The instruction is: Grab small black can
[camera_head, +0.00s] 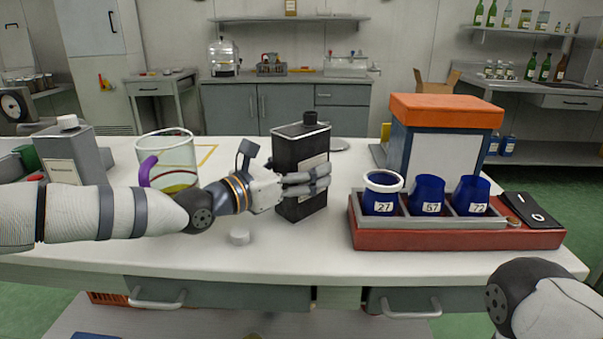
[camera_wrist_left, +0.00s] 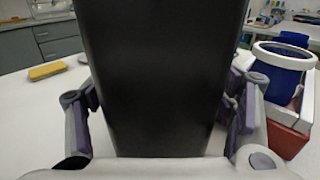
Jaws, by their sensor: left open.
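The small black can (camera_head: 298,151) is a rectangular black can with a black cap and a pale label, upright on the white table in the head view. My left gripper (camera_head: 305,180) is at the can, with fingers reaching along its side. In the left wrist view the can's dark face (camera_wrist_left: 160,80) fills the middle. The fingers of my left gripper (camera_wrist_left: 160,112) stand open on either side of it; I cannot tell whether they touch it. My right gripper is out of view.
A red tray (camera_head: 450,238) with blue numbered cups (camera_head: 427,190) stands right of the can. A glass jug (camera_head: 168,158) with a purple handle and a grey can (camera_head: 70,155) stand left.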

